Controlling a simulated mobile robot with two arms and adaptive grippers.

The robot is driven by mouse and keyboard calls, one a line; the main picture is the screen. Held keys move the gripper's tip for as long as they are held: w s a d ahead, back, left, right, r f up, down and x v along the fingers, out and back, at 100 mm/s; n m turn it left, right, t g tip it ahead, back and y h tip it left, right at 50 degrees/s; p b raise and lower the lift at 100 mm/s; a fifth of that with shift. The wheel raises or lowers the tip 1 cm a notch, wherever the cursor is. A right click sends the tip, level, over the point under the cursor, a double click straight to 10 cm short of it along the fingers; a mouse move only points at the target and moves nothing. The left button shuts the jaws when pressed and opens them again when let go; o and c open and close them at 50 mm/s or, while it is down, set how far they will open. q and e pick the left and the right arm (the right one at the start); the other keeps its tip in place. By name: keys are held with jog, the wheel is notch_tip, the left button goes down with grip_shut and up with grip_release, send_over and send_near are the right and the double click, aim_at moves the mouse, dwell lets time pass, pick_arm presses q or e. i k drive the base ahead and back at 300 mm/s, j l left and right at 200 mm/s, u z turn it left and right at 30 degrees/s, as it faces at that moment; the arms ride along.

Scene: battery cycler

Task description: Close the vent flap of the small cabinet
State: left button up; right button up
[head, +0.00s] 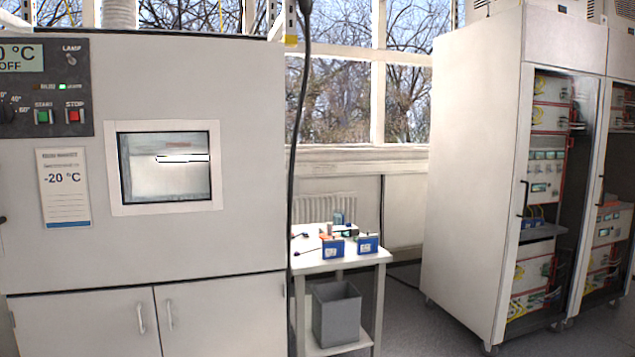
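No vent flap can be made out in the head view. A large light-grey test chamber (250,150) fills the left side, with a small window (165,168), a control panel (45,125) and a "-20 °C" label (64,188). Two lower doors with handles (141,317) sit beneath it and look shut. I cannot tell whether any cabinet here is the small cabinet. Neither of my grippers is in view.
A white table (358,262) holds blue battery units (333,248) and leads; a grey bin (336,313) stands on its lower shelf. Tall equipment racks (470,170) stand at the right. A dark cable (297,150) hangs beside the chamber. Floor (410,325) between table and racks is clear.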

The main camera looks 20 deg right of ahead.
aim_at(296, 177)
jog(key=i+l, duration=0.15)
jog(key=l, duration=0.2)
jog(key=i+l, duration=0.15)
jog(key=l, duration=0.25)
jog(key=i+l, duration=0.15)
jog(key=l, duration=0.2)
jog(key=i+l, duration=0.15)
jog(key=l, duration=0.25)
jog(key=i+l, duration=0.15)
jog(key=l, duration=0.2)
jog(key=i+l, duration=0.8)
jog(key=l+u, duration=0.05)
